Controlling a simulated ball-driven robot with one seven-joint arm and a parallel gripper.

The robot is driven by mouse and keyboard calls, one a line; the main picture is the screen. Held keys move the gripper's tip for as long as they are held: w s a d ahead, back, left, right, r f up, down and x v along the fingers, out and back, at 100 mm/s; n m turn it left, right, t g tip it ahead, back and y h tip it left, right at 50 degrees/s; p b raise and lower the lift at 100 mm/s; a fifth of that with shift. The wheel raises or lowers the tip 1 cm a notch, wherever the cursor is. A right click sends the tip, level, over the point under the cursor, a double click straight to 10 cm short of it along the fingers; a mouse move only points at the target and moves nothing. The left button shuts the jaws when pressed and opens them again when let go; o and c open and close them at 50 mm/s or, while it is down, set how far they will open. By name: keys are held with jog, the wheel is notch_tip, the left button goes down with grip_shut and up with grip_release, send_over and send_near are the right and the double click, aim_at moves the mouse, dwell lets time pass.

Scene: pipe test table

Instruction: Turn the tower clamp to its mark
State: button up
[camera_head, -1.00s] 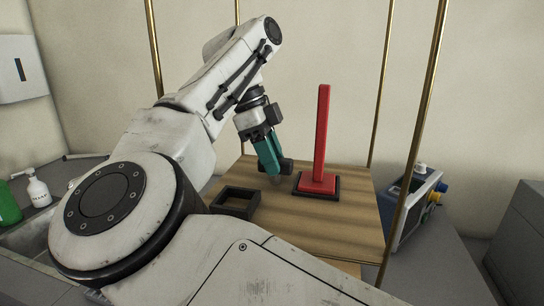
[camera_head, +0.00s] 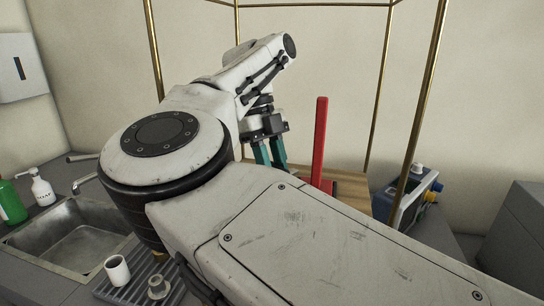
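A tall red upright post (camera_head: 319,140), which I take to be the tower clamp, stands on the wooden table. Its red foot is only partly in view, at the post's lower right; my arm covers the rest. My gripper (camera_head: 270,157), with two teal fingers, hangs to the left of the post and apart from it in the picture. The fingers are spread with a gap between them, and nothing shows in that gap. The fingertips are hidden behind my arm. No mark for the clamp is visible.
My arm hides most of the wooden table (camera_head: 356,200). Brass poles (camera_head: 421,100) rise around it. A blue device (camera_head: 408,203) stands right of the table. At left are a sink (camera_head: 80,245), a soap bottle (camera_head: 42,190) and a white cup (camera_head: 117,271).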

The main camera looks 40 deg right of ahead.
jog(key=m+y, duration=0.1)
jog(key=m, duration=0.1)
jog(key=m+y+p, duration=0.1)
jog(key=m, duration=0.2)
jog(key=shift+d+r+m+t, duration=0.1)
jog(key=shift+d+m+t, duration=0.05)
jog(key=shift+m+t, duration=0.2)
jog(key=m+y, duration=0.1)
jog(key=m, duration=0.1)
jog(key=m+t, duration=0.1)
jog(key=m, duration=0.2)
jog(key=shift+s+d+y, duration=0.1)
jog(key=shift+y, duration=0.3)
jog(key=shift+m+t, duration=0.25)
jog(key=o, duration=1)
jog(key=shift+c, duration=0.2)
jog(key=v, duration=0.7)
jog(key=shift+r, duration=0.15)
